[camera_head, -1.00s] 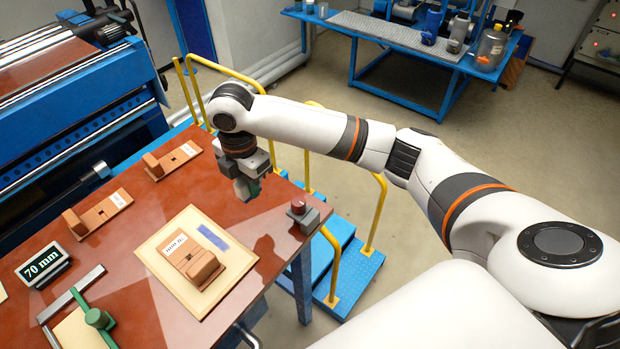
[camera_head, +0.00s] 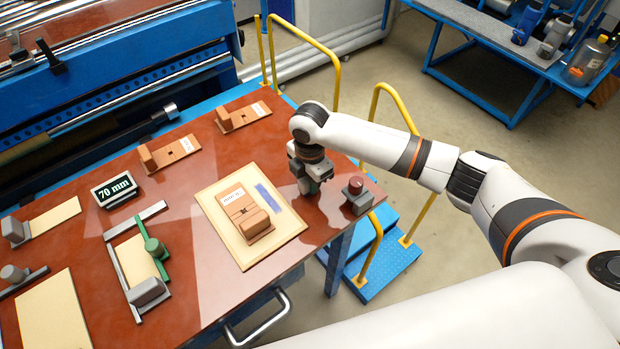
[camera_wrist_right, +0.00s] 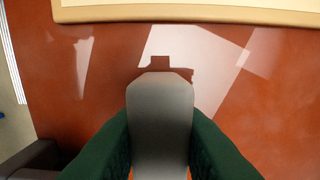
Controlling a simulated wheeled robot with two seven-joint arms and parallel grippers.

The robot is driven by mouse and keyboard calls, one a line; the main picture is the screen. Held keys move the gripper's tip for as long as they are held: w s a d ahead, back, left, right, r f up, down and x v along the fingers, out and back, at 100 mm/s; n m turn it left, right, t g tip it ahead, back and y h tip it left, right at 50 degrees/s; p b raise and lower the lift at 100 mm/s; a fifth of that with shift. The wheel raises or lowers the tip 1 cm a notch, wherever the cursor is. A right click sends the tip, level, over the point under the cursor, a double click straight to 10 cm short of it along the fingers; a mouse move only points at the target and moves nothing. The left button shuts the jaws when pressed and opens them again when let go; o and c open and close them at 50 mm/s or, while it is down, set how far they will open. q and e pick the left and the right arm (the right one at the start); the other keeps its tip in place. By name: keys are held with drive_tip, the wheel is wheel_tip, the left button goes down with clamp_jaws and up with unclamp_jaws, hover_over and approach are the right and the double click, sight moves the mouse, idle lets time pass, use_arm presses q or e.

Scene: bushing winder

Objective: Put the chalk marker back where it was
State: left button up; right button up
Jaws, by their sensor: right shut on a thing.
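My right gripper (camera_head: 311,187) is just above the brown table, between the cream board and the grey block with the red knob. In the right wrist view its green finger pads are shut on a grey, rounded piece (camera_wrist_right: 160,115), which I take to be the chalk marker. The piece points down at the table; whether it touches cannot be told. A blue mark (camera_head: 270,197) lies on the cream board (camera_head: 224,246), beside a brown wooden block with a white label (camera_head: 240,208). My left gripper is not in view.
The grey block with the red knob (camera_head: 358,197) stands at the table's right corner, close to my gripper. A 70 mm display (camera_head: 115,190), a green-handled fixture (camera_head: 155,248) and more wooden blocks (camera_head: 244,116) stand left and behind. Yellow rails (camera_head: 335,75) rise beyond the table edge.

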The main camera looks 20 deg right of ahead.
drive_tip(key=shift+f, duration=0.1)
drive_tip(key=o, duration=0.8)
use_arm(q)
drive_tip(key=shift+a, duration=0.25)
use_arm(e)
drive_tip(key=shift+o, duration=0.4)
wheel_tip(320, 180, up, 11)
drive_tip(key=b, duration=0.3)
drive_tip(key=shift+r, duration=0.2)
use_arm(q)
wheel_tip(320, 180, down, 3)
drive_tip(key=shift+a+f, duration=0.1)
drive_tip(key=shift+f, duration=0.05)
use_arm(e)
drive_tip(key=shift+r, duration=0.45)
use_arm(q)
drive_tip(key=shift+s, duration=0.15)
use_arm(e)
drive_tip(key=shift+f, duration=0.1)
